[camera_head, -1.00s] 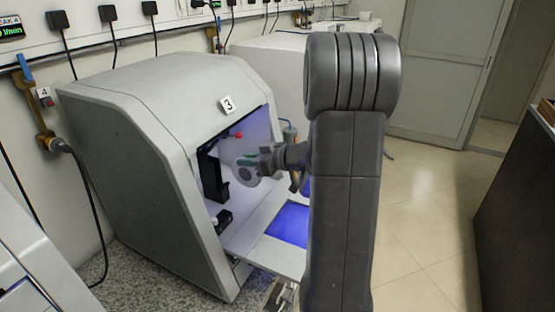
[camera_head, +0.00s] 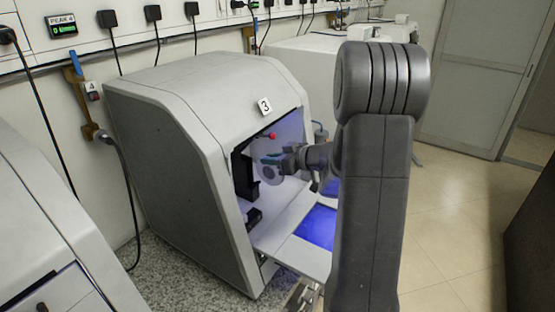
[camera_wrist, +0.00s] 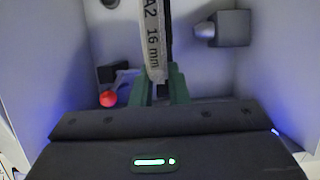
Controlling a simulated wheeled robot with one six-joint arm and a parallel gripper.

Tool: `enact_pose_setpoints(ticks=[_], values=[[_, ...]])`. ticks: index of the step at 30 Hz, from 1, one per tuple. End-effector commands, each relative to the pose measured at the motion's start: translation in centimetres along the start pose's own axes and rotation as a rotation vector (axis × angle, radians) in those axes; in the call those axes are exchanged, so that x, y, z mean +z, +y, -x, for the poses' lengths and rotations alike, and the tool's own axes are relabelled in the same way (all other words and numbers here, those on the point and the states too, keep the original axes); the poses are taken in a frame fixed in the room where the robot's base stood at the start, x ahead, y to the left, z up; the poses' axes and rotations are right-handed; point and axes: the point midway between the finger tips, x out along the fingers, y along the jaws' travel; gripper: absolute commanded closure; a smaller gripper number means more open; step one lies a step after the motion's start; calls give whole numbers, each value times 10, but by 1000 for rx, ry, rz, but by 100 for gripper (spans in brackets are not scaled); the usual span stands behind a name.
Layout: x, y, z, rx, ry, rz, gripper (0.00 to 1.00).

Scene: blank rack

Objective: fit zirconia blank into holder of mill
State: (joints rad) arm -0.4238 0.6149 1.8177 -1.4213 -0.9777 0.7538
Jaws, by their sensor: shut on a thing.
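The zirconia blank (camera_wrist: 154,45) is a pale disc, seen edge-on in the wrist view with "A2 16 mm" on its rim. My gripper (camera_wrist: 160,90) is shut on it, with green fingers on both sides of its near edge. In the head view the blank (camera_head: 267,168) is inside the open mill (camera_head: 170,120) marked 3. The black holder (camera_head: 243,178) stands just left of the blank there. In the wrist view a dark upright strip shows beside the blank's right edge. I cannot tell whether blank and holder touch.
A red ball on a lever (camera_wrist: 108,98) is left of the blank inside the chamber. A grey block with a short cylinder (camera_wrist: 232,28) is at the right. The mill's lowered door (camera_head: 292,258) lies below my arm. Another machine (camera_head: 55,240) stands at the front left.

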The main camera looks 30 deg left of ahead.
Motion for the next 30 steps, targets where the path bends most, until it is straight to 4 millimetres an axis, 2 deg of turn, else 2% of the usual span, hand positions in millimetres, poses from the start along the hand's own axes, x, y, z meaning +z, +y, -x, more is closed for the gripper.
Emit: enact_pose_setpoints(ticks=[6,12,30], values=[[-1,0,-21,-1,1,1,100],[-2,0,-32,0,0,0,100],[-2,0,-35,1,1,0,100]])
